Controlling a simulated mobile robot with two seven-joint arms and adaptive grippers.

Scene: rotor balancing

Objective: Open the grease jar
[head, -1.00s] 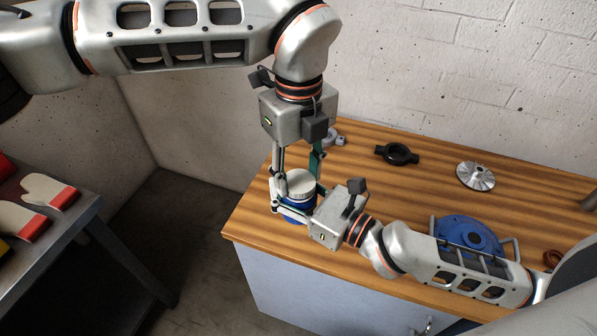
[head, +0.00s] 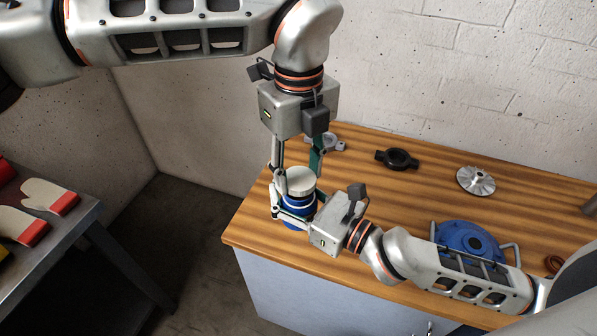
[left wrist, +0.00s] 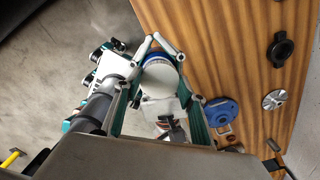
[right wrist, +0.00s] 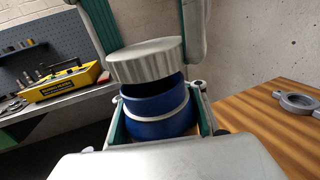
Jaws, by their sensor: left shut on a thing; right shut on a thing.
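The grease jar (head: 297,211) is a blue pot with a pale band, near the left end of the wooden bench. Its ribbed metallic lid (head: 301,179) is off the pot, slightly above it and tilted in the right wrist view (right wrist: 147,62); a dark gap shows between them. My left gripper (head: 298,172) comes from above and is shut on the lid, whose pale top shows in the left wrist view (left wrist: 162,82). My right gripper (head: 290,208) comes from the right, shut around the jar's blue body (right wrist: 158,110). The jar's inside is mostly hidden.
On the bench (head: 370,200) lie a grey clamp-like part (head: 325,142), a black ring (head: 397,159), a silver finned disc (head: 475,180) and a blue housing (head: 467,240). A side table at left bears gloves (head: 45,196). The bench's left edge is close to the jar.

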